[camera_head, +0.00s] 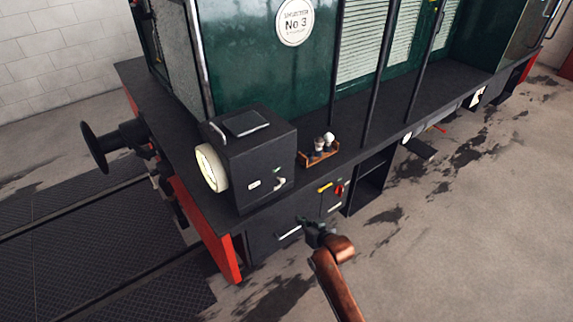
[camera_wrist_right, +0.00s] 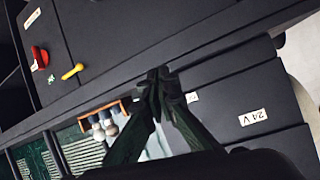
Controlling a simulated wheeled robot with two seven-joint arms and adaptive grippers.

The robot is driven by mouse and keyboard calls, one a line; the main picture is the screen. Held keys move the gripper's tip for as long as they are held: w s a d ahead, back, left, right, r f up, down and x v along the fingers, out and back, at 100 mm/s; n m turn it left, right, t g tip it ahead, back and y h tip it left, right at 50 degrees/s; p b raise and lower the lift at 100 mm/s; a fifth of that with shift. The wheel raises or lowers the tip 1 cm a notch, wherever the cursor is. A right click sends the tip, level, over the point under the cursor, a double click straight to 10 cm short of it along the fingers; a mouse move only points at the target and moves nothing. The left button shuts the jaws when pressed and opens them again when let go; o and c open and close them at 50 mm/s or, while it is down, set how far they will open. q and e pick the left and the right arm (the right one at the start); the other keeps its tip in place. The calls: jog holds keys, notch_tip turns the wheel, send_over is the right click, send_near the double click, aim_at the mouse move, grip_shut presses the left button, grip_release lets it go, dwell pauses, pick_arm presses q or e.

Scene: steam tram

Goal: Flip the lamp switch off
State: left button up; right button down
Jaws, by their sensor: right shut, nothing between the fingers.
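The lamp (camera_head: 212,167) is a black box with a round, pale yellow lens, standing on the tram's running board. On its side a small pale lever (camera_head: 280,184), apparently the lamp switch, sits below a small green mark. My right gripper (camera_head: 306,222) is below and right of the lamp box, in front of the tram's side panel, apart from the lever. In the right wrist view its fingers (camera_wrist_right: 158,76) are shut and empty. The box's 24 V label (camera_wrist_right: 253,117) shows there to the right; the lever cannot be made out behind the fingers. My left gripper is out of view.
A yellow lever (camera_head: 325,188) and a red knob (camera_head: 339,189) are on the panel below. A buffer (camera_head: 93,147) juts out at left. The floor (camera_head: 440,220) at right is free.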

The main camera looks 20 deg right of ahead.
jog(key=p, duration=1)
send_near(280, 179)
notch_tip(280, 179, up, 3)
jog(key=s+d, duration=0.1)
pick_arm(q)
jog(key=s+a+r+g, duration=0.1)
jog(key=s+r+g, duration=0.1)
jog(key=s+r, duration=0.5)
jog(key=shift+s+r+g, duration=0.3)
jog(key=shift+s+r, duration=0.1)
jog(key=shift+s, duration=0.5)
pick_arm(e)
jog(key=shift+d+g, duration=0.25)
jog(key=shift+g, duration=0.05)
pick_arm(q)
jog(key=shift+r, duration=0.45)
pick_arm(e)
jog(key=x, duration=0.9)
jog(key=shift+w+a+f, duration=0.15)
jog(key=shift+w+f, duration=0.05)
jog(key=shift+w, duration=0.15)
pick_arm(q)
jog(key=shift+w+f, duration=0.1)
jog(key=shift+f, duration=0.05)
